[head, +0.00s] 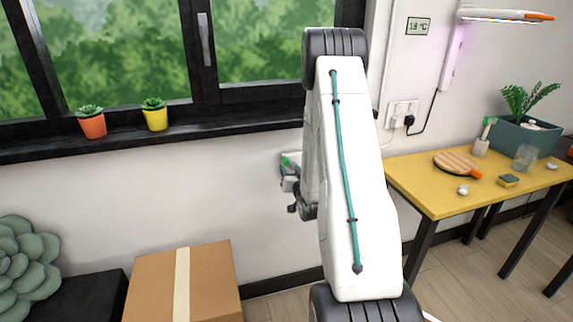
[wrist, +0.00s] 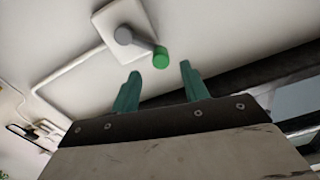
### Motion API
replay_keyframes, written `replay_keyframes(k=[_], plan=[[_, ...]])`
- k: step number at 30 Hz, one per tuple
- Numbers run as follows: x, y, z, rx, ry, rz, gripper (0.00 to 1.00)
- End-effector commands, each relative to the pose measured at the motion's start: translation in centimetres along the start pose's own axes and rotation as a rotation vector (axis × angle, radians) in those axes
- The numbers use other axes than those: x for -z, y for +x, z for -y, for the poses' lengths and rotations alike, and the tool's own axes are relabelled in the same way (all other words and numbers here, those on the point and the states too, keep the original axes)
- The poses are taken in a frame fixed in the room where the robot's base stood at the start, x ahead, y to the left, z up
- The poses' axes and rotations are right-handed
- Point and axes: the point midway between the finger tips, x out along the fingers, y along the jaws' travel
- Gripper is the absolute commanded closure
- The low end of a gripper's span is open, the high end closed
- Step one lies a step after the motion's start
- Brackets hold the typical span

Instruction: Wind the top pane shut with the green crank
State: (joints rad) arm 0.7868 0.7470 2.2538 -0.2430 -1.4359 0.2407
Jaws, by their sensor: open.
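The green crank (wrist: 160,59) shows in the wrist view as a green knob on a short grey arm, on a white wall plate. My gripper (wrist: 158,82) is open, its two teal fingers apart, with the green knob just beyond the gap between the fingertips. Nothing is between the fingers. In the head view a bit of the green crank (head: 286,161) shows at the wall below the sill, left of my arm, which hides part of that spot. The window (head: 265,40) is partly in view behind my arm; the top pane cannot be made out.
Two potted succulents, one orange pot (head: 93,125) and one yellow pot (head: 156,119), stand on the dark window sill. A cardboard box (head: 190,285) is below at the left. A yellow table (head: 425,190) with small items stands at the right. Bare floor shows before it.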

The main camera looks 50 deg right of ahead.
Motion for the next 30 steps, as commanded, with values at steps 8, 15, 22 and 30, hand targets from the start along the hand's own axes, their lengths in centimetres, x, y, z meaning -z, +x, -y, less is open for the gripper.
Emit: replay_keyframes(k=[8,15,22,30], plan=[[0.0,4.4,0.1,0.002,0.000,0.000,0.55],[0.0,5.9,0.1,0.001,0.000,0.001,0.55],[0.0,5.9,0.1,0.000,0.000,0.002,0.60],[0.0,5.9,0.1,0.000,-0.001,0.002,1.00]])
